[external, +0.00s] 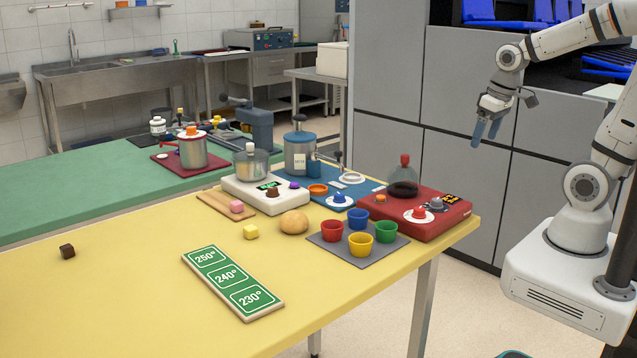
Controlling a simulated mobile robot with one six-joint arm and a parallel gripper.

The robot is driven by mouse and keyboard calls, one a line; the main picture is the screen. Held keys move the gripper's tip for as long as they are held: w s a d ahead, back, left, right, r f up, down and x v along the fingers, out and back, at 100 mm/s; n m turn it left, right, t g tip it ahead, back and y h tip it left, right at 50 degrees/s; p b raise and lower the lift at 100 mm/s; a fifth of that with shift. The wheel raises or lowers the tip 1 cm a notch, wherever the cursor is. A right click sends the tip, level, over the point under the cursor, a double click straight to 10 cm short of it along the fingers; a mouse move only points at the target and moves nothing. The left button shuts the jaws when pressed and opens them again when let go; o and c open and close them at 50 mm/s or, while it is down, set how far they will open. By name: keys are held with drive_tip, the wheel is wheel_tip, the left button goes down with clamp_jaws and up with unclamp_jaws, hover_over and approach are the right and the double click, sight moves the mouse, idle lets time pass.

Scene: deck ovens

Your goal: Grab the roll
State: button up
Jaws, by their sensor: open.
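The roll (294,222) is a round, tan bread roll. My gripper (486,130) is at the upper right, high above and to the right of the table's right end. Its blue fingers point down. They are open with nothing between them, well apart from the roll.
The mat (318,240) holds several cups right of the roll. A red device with a dome (404,178) stands at the table's right end. A white scale (262,202) stands behind the roll. A green temperature board (230,282) lies in front. The table's left side is mostly clear.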

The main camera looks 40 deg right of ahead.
drive_tip(key=w+a+n, duration=0.1)
drive_tip(key=w+a, duration=0.4)
drive_tip(key=w+a+n, duration=0.1)
drive_tip(key=w+a, duration=0.5)
drive_tip(key=w+a+f+n+y, duration=0.1)
drive_tip(key=w+a, duration=0.4)
drive_tip(key=shift+w+a+f+t, duration=0.1)
drive_tip(key=shift+w+a+t, duration=0.1)
drive_tip(key=shift+w+t, duration=0.1)
drive_tip(key=w+a+f+n, duration=0.1)
drive_tip(key=w+a+f, duration=0.1)
drive_tip(key=a, duration=0.5)
drive_tip(key=w+a+f+n, duration=0.1)
drive_tip(key=w+a+f, duration=0.2)
drive_tip(key=a, duration=0.4)
drive_tip(key=n+y, duration=0.1)
hover_over(297, 214)
drive_tip(key=s+d, duration=0.2)
wheel_tip(297, 214, down, 5)
drive_tip(key=x, duration=0.2)
drive_tip(key=p+x, duration=0.1)
drive_tip(key=x, duration=0.2)
drive_tip(key=p+x, duration=0.1)
drive_tip(key=x, duration=0.1)
drive_tip(key=shift+w+a+f, duration=0.1)
drive_tip(key=shift+w+a, duration=0.1)
drive_tip(key=shift+a, duration=0.2)
drive_tip(key=shift+y, duration=0.3)
drive_tip(key=shift+c, duration=0.6)
drive_tip(key=c, duration=0.9)
